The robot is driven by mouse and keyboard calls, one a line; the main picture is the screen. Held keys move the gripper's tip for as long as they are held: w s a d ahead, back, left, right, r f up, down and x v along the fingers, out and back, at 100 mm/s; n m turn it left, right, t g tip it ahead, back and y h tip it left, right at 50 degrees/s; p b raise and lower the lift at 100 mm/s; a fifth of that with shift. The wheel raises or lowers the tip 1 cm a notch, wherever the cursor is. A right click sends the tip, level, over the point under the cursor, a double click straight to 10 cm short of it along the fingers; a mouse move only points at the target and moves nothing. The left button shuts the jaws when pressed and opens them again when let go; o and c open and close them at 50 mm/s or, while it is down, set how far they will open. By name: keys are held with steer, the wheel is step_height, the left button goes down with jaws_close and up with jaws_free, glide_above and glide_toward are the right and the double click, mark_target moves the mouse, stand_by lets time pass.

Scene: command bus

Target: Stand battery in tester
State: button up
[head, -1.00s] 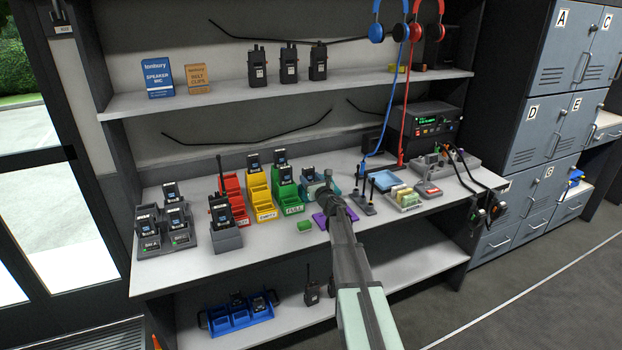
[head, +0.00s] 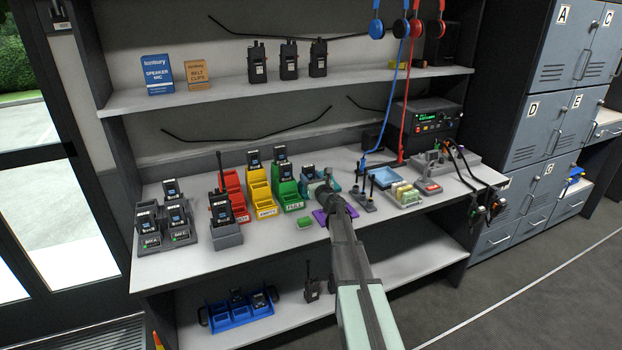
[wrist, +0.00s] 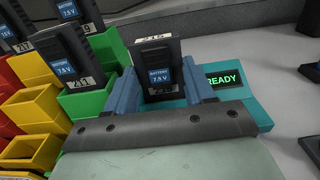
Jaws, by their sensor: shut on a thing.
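The battery (wrist: 158,68), dark with a blue 7.5 V label and a tag that reads 215, stands upright between my gripper's blue fingers (wrist: 162,90) in the wrist view. The gripper is shut on it. The teal tester (wrist: 262,112) lies under and around it, and its screen reads READY in green. The battery's lower end is partly hidden, so I cannot tell how deep it sits. In the head view, my gripper (head: 322,190) is at the tester (head: 333,184) with the battery (head: 308,172) beside it.
Green (head: 290,197), yellow (head: 263,202) and red (head: 233,186) bins with batteries stand close on the left.

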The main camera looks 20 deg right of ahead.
steer(key=shift+f, duration=0.1)
steer(key=o, duration=1.2)
steer(key=shift+s, duration=0.1)
steer(key=s, duration=1.3)
steer(key=shift+s, duration=0.35)
